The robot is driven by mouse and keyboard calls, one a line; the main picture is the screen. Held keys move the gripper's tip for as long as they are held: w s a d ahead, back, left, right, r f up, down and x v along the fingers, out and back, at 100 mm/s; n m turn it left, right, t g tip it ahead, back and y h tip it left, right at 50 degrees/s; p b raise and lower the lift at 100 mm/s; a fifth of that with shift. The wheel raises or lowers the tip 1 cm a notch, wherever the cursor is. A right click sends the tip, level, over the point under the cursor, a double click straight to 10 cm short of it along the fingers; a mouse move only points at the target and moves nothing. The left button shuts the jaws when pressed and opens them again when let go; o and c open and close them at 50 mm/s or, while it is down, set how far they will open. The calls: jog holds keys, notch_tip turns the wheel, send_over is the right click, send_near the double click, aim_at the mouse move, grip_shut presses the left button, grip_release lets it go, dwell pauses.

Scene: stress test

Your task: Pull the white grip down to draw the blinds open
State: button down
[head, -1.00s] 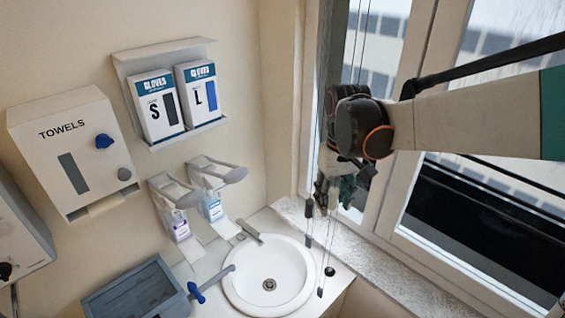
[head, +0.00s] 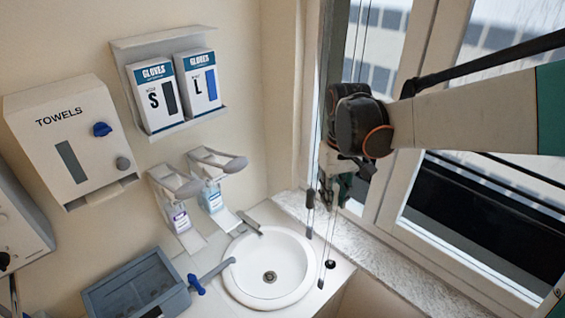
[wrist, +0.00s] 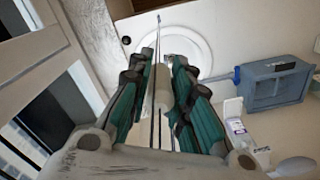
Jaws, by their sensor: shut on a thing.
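The white grip (wrist: 162,88) shows in the wrist view as a pale cylinder on thin cords, lying between my green-padded fingers. My gripper (wrist: 160,92) is shut on it. In the head view my gripper (head: 336,190) hangs in front of the window frame at the right, fingers pointing down among the blind cords. The white grip is mostly hidden there by my wrist and fingers. The blinds themselves cannot be made out clearly.
A round white sink (head: 268,270) lies below my gripper, with a stone windowsill (head: 390,255) to its right. Soap dispensers (head: 210,190), a glove box rack (head: 170,85) and a towel dispenser (head: 70,140) are on the left wall. A blue-grey bin (head: 135,285) stands at lower left.

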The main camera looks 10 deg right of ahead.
notch_tip(320, 180, down, 18)
jog(key=b, duration=1.2)
jog(key=shift+r, duration=0.1)
jog(key=c, duration=1.4)
grip_release()
jog(key=shift+c, duration=0.2)
notch_tip(320, 180, up, 12)
jog(key=shift+s, duration=0.15)
